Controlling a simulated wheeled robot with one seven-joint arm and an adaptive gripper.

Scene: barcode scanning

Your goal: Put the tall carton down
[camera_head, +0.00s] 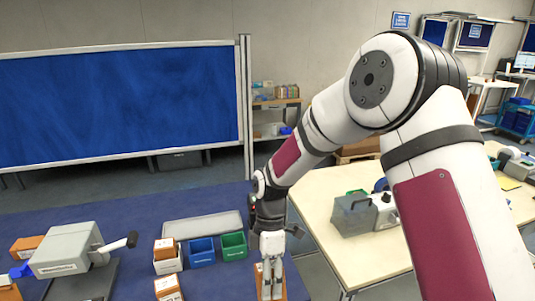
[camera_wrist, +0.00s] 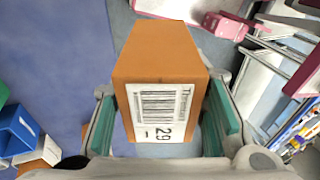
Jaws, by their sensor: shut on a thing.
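An orange-brown tall carton (camera_wrist: 160,50) with a white barcode label marked "29" is between the green finger pads of my gripper (camera_wrist: 165,118) in the wrist view. The gripper is shut on it, with one pad on each side. In the head view my gripper (camera_head: 271,262) points down at the right end of the blue table (camera_head: 225,280). Slivers of the carton (camera_head: 259,283) show behind the fingers; the rest is hidden. I cannot tell whether its bottom touches the table.
Left of my gripper stand a green bin (camera_head: 233,247), a blue bin (camera_head: 202,251) and a white bin (camera_head: 168,265) with a carton. Another carton (camera_head: 168,289) is in front. A grey scale-like device (camera_head: 75,250) is further left. The table's right edge is close by.

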